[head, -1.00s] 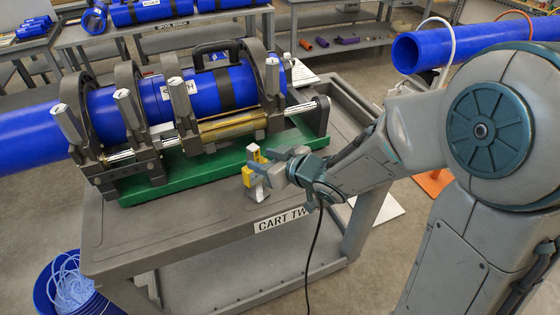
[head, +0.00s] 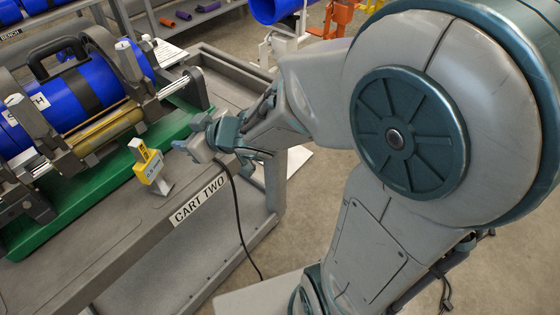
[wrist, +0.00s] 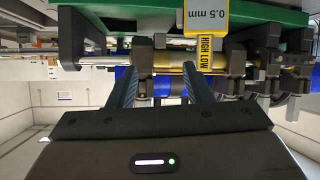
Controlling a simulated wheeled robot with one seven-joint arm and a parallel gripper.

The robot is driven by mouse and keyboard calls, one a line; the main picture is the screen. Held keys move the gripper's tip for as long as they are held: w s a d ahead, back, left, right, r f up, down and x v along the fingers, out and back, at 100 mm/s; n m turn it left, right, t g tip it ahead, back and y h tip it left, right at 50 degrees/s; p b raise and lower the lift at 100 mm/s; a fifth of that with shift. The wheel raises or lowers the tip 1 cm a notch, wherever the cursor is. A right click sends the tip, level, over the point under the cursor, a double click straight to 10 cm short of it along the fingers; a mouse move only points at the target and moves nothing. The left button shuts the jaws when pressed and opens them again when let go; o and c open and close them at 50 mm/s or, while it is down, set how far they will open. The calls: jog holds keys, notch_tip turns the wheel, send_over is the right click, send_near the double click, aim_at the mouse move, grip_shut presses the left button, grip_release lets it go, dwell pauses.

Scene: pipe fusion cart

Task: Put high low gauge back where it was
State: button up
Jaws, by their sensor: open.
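The high low gauge (head: 149,166) is a yellow body with a pale block at its top and "0.5 mm" lettering. It stands, looking slightly tilted, on a small grey stand (head: 163,187) near the front edge of the cart top. My gripper (head: 188,136) is open and empty, just right of the gauge and apart from it. In the wrist view, which looks upside down, the gauge (wrist: 205,46) shows "HIGH LOW" and "0.5 mm" at the top, beyond my open fingers (wrist: 160,78). No finger is around it there.
Behind the gauge, a green base (head: 105,192) carries the fusion machine with clamps and a blue pipe (head: 90,85). The cart (head: 130,238) has a "CART TWO" label on its front edge. A black cable (head: 238,210) hangs from my wrist.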

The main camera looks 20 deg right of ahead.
jog(key=s+d+m+h, duration=0.2)
jog(key=d+m+h, duration=0.5)
jog(key=d, duration=0.7)
jog(key=s+d+m+g+h, duration=0.1)
jog(key=s+g, duration=0.5)
jog(key=s, duration=0.7)
jog(key=shift+s+d+m+g, duration=0.2)
jog(key=shift+d+m+g, duration=0.2)
jog(key=shift+d+m, duration=0.5)
jog(key=shift+d+r, duration=0.1)
jog(key=shift+d, duration=0.1)
